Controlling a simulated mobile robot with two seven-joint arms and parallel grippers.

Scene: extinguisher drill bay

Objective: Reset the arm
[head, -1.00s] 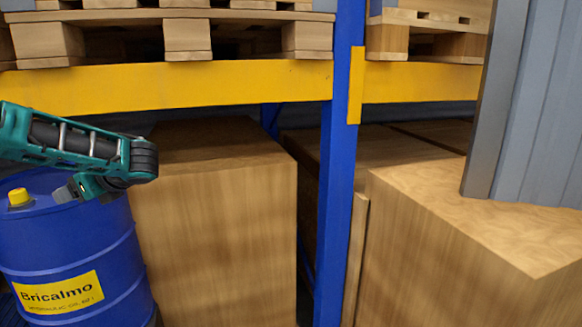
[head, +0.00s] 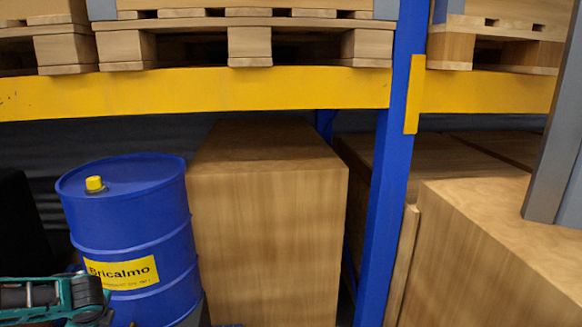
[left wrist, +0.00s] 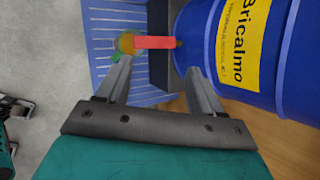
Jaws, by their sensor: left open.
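My left arm (head: 75,297) shows as teal and dark links at the lower left of the head view, in front of the blue drum; its fingertips cannot be made out there. In the left wrist view my left gripper (left wrist: 157,85) is open, its two grey fingers apart with nothing between them. A red bar (left wrist: 155,42) with a rounded orange and green end lies beyond the fingertips. The blue drum (left wrist: 215,45) with a yellow label is close to the right finger in that view. My right gripper is in neither view.
The blue drum (head: 125,215) with a yellow cap stands left of a tall wooden box (head: 265,235). A blue upright (head: 385,220) and yellow beam (head: 220,93) carry pallets above. Another box (head: 480,240) is at right. A blue slotted surface (left wrist: 105,55) lies beyond the left fingers.

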